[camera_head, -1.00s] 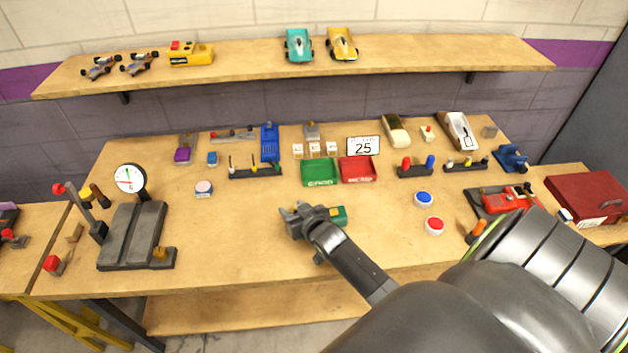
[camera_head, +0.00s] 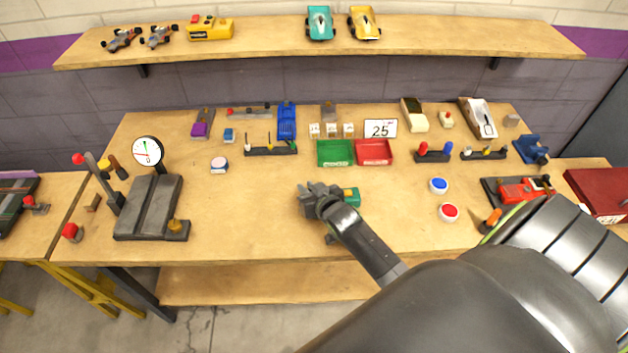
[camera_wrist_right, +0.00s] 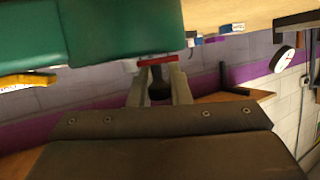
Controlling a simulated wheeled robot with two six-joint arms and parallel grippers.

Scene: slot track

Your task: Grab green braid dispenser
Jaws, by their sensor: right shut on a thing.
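The green braid dispenser (camera_head: 352,197) shows as a small green block with a yellowish part, just right of my right gripper (camera_head: 320,197) over the front middle of the bench. My right gripper is shut on it; the gripper and arm hide part of it. In the right wrist view, a large green body of the dispenser (camera_wrist_right: 110,28) fills the upper left, close to the fingers (camera_wrist_right: 158,88). The exact grip contact is hard to make out. I cannot tell whether the dispenser touches the bench. My left gripper is not in view.
Behind are a green bin (camera_head: 335,153) and a red bin (camera_head: 374,153). A blue button (camera_head: 438,185) and a red button (camera_head: 449,212) lie to the right. The bench between press and gripper is mostly clear.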

